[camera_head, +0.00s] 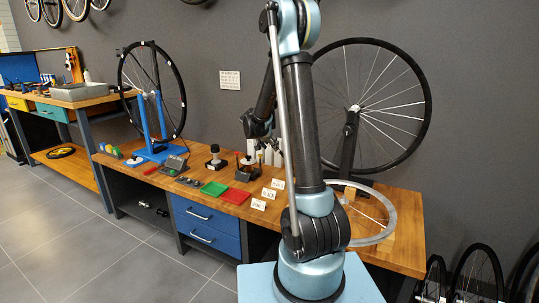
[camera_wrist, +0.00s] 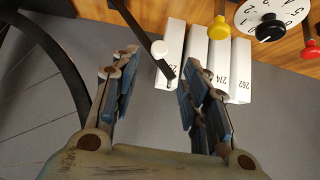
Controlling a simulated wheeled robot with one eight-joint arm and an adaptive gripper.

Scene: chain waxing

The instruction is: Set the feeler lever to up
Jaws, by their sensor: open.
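In the wrist view a thin dark rod (camera_wrist: 135,25) slants down from the top edge toward the space between my fingertips. A white round knob (camera_wrist: 158,49) shows beside its lower part. This looks like the feeler lever, but no label on it can be read and I cannot tell its setting. My gripper (camera_wrist: 160,62) is open and empty, with one finger on each side of the knob. I cannot tell whether it touches anything. In the head view my gripper (camera_head: 262,128) is above the bench, partly hidden by my arm.
White numbered boxes (camera_wrist: 240,72) stand close to the right finger. A numbered dial (camera_wrist: 270,28), a yellow knob (camera_wrist: 219,28) and a red knob (camera_wrist: 310,49) are at the upper right. A dark wheel (camera_wrist: 85,75) is at left. The blue stand (camera_head: 157,150) is farther left.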

